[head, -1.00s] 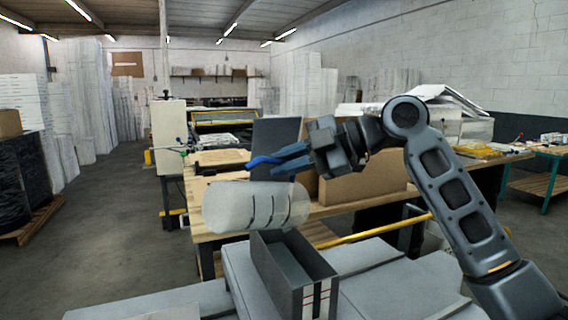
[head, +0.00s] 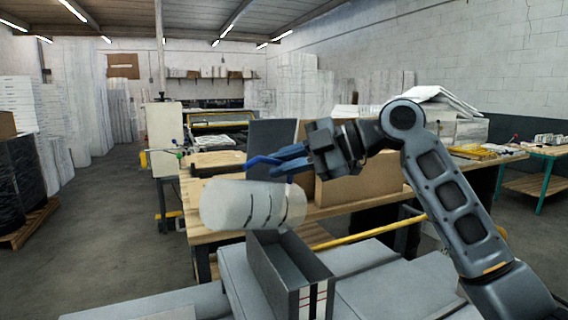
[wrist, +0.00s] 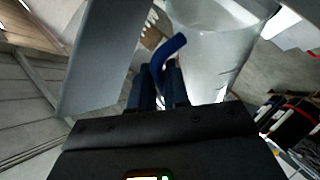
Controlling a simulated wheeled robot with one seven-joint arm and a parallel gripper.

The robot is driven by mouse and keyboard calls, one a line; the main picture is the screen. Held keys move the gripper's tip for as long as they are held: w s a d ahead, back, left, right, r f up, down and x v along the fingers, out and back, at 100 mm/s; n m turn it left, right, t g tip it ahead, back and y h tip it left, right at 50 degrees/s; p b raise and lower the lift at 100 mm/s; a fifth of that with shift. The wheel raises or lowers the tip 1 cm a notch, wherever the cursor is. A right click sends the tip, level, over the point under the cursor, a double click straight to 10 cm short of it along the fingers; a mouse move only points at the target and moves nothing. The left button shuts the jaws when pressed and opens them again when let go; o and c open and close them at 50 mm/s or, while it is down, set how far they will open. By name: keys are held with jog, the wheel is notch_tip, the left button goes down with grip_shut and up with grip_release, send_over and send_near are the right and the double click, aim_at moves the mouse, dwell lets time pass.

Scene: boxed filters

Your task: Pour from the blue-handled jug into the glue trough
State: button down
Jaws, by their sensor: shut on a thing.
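The jug (head: 238,204) is a translucent whitish cylinder with dark marks, lying nearly level on its side in the air. My gripper (head: 284,163) is shut on its blue handle (head: 262,160), above the jug's body. The wrist view also shows the blue handle (wrist: 170,50) between the fingers and the pale jug body (wrist: 212,55) beyond. The glue trough (head: 300,273) is a long, open, dark grey box with red and white marks on its near end. The jug's right part is over the trough's far end. No stream of liquid shows, and the jug's contents cannot be made out.
The trough stands on light grey surfaces (head: 385,292). Behind is a wooden workbench (head: 200,215) with a cardboard box (head: 355,187) and a dark upright panel (head: 270,147). A yellow bar (head: 375,228) runs below the bench's edge. Open floor lies to the left.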

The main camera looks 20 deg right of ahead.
jog(key=shift+w+d+f+m+y+b, duration=0.1)
jog(key=shift+w+d+m+y+b, duration=0.25)
jog(key=shift+d, duration=0.3)
jog(key=shift+w+d+f+m+y+b, duration=0.1)
jog(key=shift+w+d+m+y, duration=0.1)
jog(key=shift+d+m+y, duration=0.3)
dwell(1.4)
dwell(3.5)
jog(key=shift+s+a+r+n+h+b, duration=0.1)
jog(key=shift+s+a+n+h+b, duration=0.2)
jog(key=shift+a+n+h+b, duration=0.25)
jog(key=shift+s+a+r+n+h+b, duration=0.1)
jog(key=shift+s+a+n+h+b, duration=0.15)
jog(key=shift+a, duration=0.35)
jog(key=shift+a, duration=0.1)
jog(key=shift+s+a+f+n+h+b, duration=0.1)
jog(key=shift+s+a+n+h+b, duration=0.15)
jog(key=shift+a+n+h+b, duration=0.25)
jog(key=shift+s+a+n+h+b, duration=0.15)
jog(key=shift+s+a+h+b, duration=0.15)
jog(key=shift+a, duration=0.35)
